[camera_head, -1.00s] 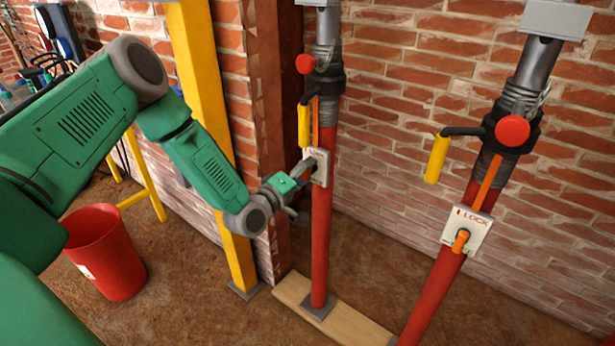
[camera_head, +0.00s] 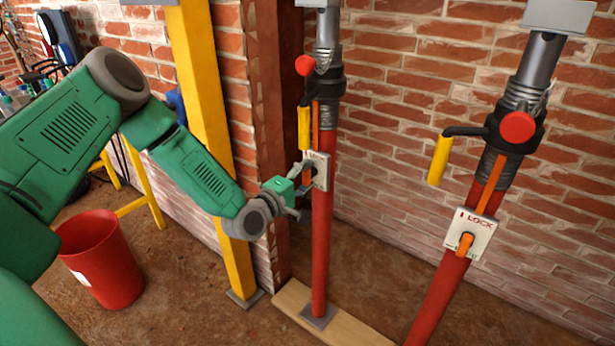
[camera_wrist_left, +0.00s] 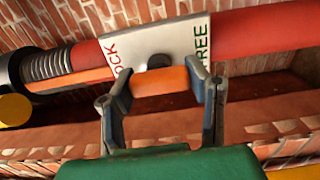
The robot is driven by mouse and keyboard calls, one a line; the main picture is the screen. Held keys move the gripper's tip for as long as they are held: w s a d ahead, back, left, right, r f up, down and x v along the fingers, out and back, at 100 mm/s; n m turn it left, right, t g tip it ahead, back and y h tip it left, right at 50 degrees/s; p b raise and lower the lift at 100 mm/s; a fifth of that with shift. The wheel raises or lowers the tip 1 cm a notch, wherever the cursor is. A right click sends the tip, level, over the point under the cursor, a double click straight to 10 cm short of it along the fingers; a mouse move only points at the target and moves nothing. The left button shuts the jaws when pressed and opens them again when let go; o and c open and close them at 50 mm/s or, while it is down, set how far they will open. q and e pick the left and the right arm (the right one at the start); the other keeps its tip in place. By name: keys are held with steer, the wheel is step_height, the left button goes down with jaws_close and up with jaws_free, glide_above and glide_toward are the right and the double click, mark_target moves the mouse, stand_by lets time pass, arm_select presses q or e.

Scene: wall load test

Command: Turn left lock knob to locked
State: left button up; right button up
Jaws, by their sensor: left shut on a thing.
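The left red prop (camera_head: 321,235) stands upright against the brick wall and carries a pale lock plate (camera_head: 319,180). In the left wrist view, the plate (camera_wrist_left: 175,42) reads "LOCK" at its left end and "FREE" at its right end. The orange lock knob (camera_wrist_left: 160,81) lies across it, roughly along the prop. My left gripper (camera_head: 306,176) is at this plate. In the left wrist view its fingers (camera_wrist_left: 158,82) are closed on the knob, one at each end. The fingers cover the knob's ends, so I cannot tell which word it points to. My right gripper is out of view.
A tilted red prop (camera_head: 438,300) at the right has its own lock plate (camera_head: 480,228) and orange knob (camera_head: 465,244). A yellow post (camera_head: 206,90) stands behind my left forearm. A red bucket (camera_head: 101,260) stands on the floor. A wooden plank (camera_head: 352,331) lies under the left prop.

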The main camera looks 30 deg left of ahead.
arm_select(q)
steer(key=shift+a, duration=0.3)
steer(key=o, duration=1.2)
steer(key=shift+f, duration=0.1)
steer(key=shift+a, duration=0.1)
steer(key=shift+s, duration=0.1)
steer(key=shift+s, duration=0.3)
steer(key=s+a, duration=0.1)
steer(key=s, duration=1)
steer(key=shift+f, duration=0.15)
